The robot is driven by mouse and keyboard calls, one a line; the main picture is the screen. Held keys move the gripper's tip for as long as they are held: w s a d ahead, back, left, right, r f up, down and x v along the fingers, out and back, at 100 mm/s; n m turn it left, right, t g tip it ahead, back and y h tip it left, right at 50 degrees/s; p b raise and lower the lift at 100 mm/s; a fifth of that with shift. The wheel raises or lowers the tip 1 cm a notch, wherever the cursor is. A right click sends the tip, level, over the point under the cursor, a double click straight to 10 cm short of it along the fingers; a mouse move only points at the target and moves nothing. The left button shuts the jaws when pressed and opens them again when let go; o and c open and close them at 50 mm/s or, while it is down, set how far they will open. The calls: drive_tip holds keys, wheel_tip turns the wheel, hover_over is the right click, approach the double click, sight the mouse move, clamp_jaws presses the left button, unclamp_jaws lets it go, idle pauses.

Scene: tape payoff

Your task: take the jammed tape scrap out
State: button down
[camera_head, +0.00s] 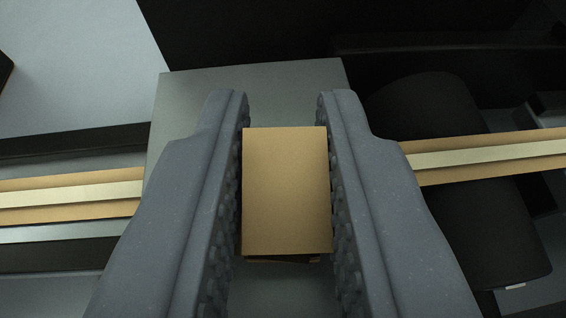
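The tan, flat rectangular tape scrap (286,190) is in the middle of the head camera view, between the two fingers of my gripper (284,110). The grey fingers have knobbed inner pads, and these lie against the scrap's left and right edges with no clear gap. My gripper looks shut on the scrap. A small dark edge shows just under the scrap's near side. A tan tape with a pale centre stripe (70,198) runs in from the left and goes on at the right. Its middle stretch is hidden behind the fingers and scrap.
A grey block (260,85) lies behind the fingertips. A dark rounded roller (425,95) stands close to the right finger, with the tape crossing it. A dark rail (75,142) lies at the left, and a black panel (240,30) is at the back.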

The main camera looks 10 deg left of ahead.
sight(322, 215)
idle(0.3)
drive_tip(key=shift+r+p, duration=0.3)
drive_tip(key=shift+r, duration=1.6)
drive_tip(key=shift+s+d+f, duration=0.1)
drive_tip(key=shift+s+d, duration=0.35)
drive_tip(key=shift+s, duration=0.05)
drive_tip(key=s+d+r+b, duration=0.1)
drive_tip(key=s+d+b, duration=0.1)
drive_tip(key=s+d, duration=0.7)
drive_tip(key=shift+s, duration=1.25)
